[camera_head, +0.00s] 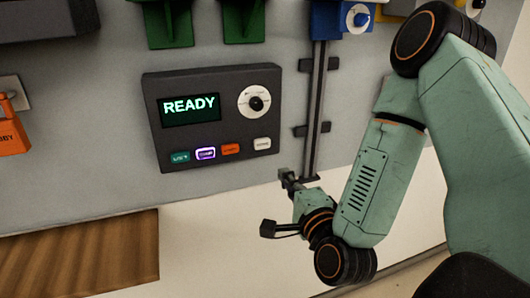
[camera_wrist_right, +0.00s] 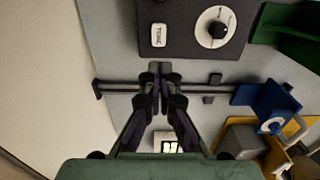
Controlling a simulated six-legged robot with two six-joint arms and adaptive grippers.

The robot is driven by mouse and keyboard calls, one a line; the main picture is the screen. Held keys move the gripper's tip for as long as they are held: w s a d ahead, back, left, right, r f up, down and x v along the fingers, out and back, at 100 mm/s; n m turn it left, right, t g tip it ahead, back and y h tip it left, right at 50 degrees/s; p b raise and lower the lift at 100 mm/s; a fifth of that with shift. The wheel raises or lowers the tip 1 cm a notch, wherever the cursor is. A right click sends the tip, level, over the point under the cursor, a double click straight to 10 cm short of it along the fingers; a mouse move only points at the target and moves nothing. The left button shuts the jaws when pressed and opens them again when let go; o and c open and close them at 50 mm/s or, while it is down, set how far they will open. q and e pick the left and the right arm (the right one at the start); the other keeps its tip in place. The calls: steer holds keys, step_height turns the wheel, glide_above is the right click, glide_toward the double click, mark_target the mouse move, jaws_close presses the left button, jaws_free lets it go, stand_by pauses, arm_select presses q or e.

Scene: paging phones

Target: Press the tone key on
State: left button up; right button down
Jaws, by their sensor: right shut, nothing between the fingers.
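The dark control panel (camera_head: 216,115) is on the wall, its screen (camera_head: 190,109) reading READY in pale green. The tone key is the white key (camera_head: 262,144) at the right end of its bottom row; in the right wrist view this white key (camera_wrist_right: 158,35) reads TONE. My right gripper (camera_head: 286,176) is below and slightly right of that key, apart from it. In the right wrist view its fingers (camera_wrist_right: 160,72) are together and empty, just below the panel's lower edge. My left gripper is not in view.
Left of the tone key are an orange key (camera_head: 230,150), a purple-lit key (camera_head: 205,154) and a teal key (camera_head: 180,157). A round dial (camera_head: 259,102) sits above it. A vertical rail (camera_head: 317,110) with brackets runs right of the panel. A slatted brown surface (camera_head: 80,255) is lower left.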

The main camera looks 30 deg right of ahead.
steer(key=b, duration=0.4)
glide_toward(263, 144)
steer(key=x, duration=0.5)
steer(key=shift+w+d, duration=0.2)
steer(key=shift+w, duration=0.15)
steer(key=shift+w+a, duration=0.15)
steer(key=shift+w, duration=0.45)
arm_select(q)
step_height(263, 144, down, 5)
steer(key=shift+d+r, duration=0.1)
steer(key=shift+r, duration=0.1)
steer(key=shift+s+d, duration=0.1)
arm_select(e)
steer(key=shift+d, duration=0.2)
